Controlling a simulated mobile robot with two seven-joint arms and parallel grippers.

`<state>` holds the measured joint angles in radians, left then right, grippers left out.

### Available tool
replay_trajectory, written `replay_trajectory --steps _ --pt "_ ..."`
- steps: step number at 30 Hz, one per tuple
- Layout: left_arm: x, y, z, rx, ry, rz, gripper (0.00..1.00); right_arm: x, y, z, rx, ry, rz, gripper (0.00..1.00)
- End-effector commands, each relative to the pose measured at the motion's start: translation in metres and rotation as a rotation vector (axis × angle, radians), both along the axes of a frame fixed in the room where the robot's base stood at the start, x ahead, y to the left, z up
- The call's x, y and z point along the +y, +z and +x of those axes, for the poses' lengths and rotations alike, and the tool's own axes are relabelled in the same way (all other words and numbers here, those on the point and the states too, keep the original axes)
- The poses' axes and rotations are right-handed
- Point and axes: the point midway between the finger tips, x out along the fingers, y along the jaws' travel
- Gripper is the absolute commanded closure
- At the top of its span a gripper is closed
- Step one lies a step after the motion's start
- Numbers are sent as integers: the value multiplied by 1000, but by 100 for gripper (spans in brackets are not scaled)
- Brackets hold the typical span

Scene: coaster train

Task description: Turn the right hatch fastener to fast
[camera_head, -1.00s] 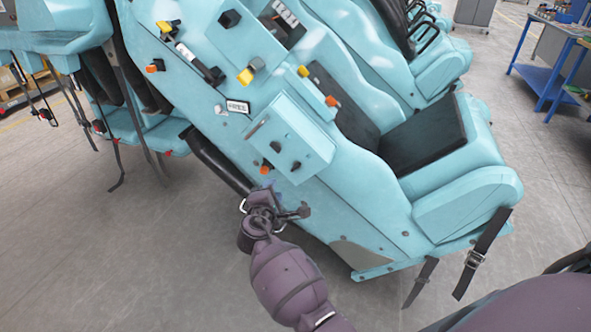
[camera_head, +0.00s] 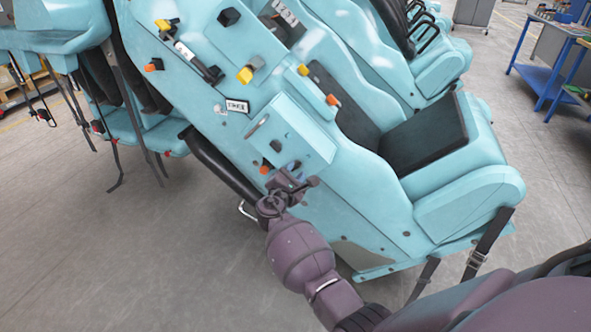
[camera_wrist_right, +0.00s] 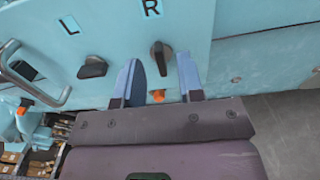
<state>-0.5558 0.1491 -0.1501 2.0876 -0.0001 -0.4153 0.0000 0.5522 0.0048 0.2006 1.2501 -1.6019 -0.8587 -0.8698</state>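The right hatch fastener (camera_wrist_right: 161,57) is a black knob under the letter R in the right wrist view, with its bar close to upright. The left fastener (camera_wrist_right: 92,68) under the letter L lies nearly sideways. Both are on a light blue hatch panel (camera_wrist_right: 112,30), which is also in the head view (camera_head: 305,125). My right gripper (camera_wrist_right: 159,82) is open and empty, with blue fingertips on either side below the right fastener and apart from it. In the head view my right gripper (camera_head: 292,175) is at the hatch's lower edge and seems to hide the right fastener. My left gripper is out of view.
An orange button (camera_wrist_right: 158,95) shows between my fingers. A metal handle (camera_wrist_right: 35,85) is at left in the wrist view. The coaster seat (camera_head: 430,135) bulges at right in the head view. A black tube (camera_head: 220,165) runs left of my gripper. Floor below is clear.

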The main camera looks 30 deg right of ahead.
Motion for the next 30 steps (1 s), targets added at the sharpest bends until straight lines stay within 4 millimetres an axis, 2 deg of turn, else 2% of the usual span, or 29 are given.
replay_trajectory --steps 6,17,24,30 --pt "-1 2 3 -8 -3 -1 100 -15 -1 12 1 1 0 65" --pt "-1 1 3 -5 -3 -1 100 -17 0 14 0 1 1 65" --pt "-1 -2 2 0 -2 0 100 -17 0 14 0 1 1 100" --pt "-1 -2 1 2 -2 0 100 -17 0 14 -3 1 3 100"
